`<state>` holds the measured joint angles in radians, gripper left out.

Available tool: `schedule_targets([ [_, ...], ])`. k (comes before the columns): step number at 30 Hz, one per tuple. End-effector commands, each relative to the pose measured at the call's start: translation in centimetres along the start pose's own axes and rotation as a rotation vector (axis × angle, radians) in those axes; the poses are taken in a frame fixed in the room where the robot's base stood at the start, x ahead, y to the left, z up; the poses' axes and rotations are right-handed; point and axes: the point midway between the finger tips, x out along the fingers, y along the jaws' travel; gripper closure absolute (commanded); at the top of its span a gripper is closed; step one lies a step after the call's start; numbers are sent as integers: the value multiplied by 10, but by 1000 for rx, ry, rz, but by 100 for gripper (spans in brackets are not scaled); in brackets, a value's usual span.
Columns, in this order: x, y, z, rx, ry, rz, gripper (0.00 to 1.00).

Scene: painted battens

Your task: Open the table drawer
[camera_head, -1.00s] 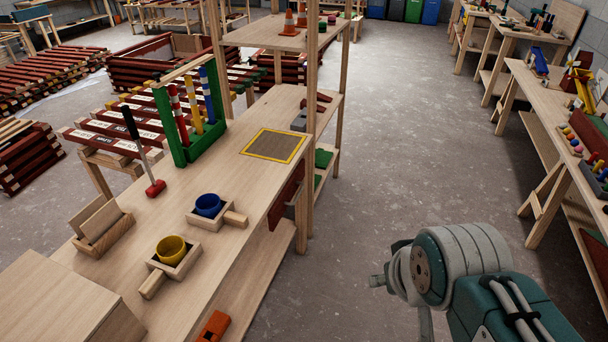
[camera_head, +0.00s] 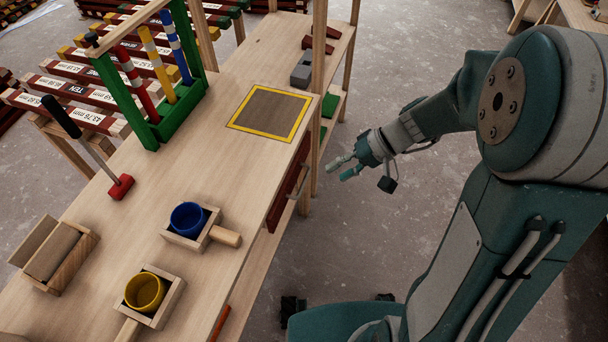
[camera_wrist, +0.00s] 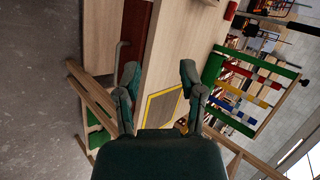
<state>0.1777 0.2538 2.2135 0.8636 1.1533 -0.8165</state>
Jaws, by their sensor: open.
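The wooden table (camera_head: 138,235) has a dark red drawer front (camera_head: 283,190) in its right side, under the yellow-edged mat. The drawer looks shut. A pale bar handle (camera_head: 300,184) stands on the front. In the wrist view the red drawer front (camera_wrist: 137,28) is at the upper left, with the grey handle (camera_wrist: 119,54) beside my left finger in the picture. My gripper (camera_head: 338,170) is open and empty, to the right of the handle and apart from it. Its two spread fingers also show in the wrist view (camera_wrist: 160,70).
On the table are a yellow-bordered mat (camera_head: 270,112), a blue cup (camera_head: 187,220) and a yellow cup (camera_head: 145,291) in wooden holders, a red mallet (camera_head: 121,187) and a green rack (camera_head: 170,128). A shelf post (camera_head: 318,95) rises beyond the drawer.

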Motion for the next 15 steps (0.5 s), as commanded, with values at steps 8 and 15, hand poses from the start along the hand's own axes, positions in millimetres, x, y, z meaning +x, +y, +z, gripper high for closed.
schedule_targets([
  [8,45,53,-47,68,73,-278,49],
  [15,85,114,-78,127,227,-459,49],
])
